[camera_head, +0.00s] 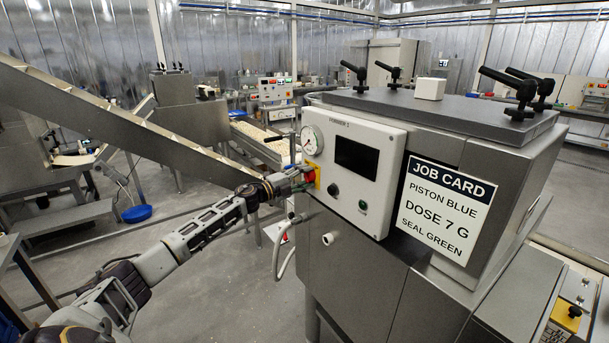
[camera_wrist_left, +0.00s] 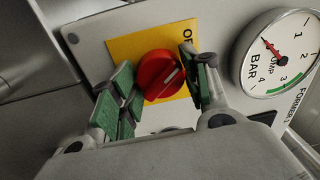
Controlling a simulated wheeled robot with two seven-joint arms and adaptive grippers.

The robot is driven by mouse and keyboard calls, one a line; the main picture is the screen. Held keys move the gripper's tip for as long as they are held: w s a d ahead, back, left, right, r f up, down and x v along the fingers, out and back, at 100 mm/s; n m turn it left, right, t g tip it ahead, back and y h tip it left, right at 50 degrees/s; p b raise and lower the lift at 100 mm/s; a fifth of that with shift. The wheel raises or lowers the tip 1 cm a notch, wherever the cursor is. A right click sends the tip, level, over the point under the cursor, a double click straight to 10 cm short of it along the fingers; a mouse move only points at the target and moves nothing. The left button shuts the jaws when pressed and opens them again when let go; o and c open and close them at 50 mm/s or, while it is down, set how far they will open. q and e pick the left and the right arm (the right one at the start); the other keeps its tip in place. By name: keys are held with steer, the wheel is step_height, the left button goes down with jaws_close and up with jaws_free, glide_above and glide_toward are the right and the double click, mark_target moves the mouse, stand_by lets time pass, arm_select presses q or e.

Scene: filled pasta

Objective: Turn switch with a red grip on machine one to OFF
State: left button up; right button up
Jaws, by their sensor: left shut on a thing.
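The switch's red grip (camera_wrist_left: 160,76) sits on a yellow plate (camera_wrist_left: 128,45) in the left wrist view. The plate also shows in the head view (camera_head: 313,168), on the left side of the control panel (camera_head: 385,150) of the machine labelled "FORMER 1". My left gripper (camera_head: 300,181) reaches it from the left. Its green-padded fingers (camera_wrist_left: 157,70) are shut on the red grip, one on each side. Part of a word, "OF", shows on the plate; a finger hides the rest. A pale mark on the grip points towards the upper right finger. My right gripper is out of view.
A pressure gauge (camera_head: 312,140) is close beside the switch and also shows in the left wrist view (camera_wrist_left: 281,53). A dark screen (camera_head: 356,157), a black knob (camera_head: 333,190) and a green button (camera_head: 362,206) share the panel. An inclined conveyor (camera_head: 130,125) stands behind my left arm.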

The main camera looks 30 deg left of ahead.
arm_select(q)
steer(key=shift+n, duration=0.7)
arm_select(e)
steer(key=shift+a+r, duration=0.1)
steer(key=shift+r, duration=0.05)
arm_select(q)
steer(key=shift+f, duration=0.1)
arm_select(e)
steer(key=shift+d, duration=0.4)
arm_select(q)
steer(key=o, duration=1)
steer(key=shift+s, duration=0.1)
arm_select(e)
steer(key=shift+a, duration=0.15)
arm_select(q)
steer(key=shift+a, duration=0.15)
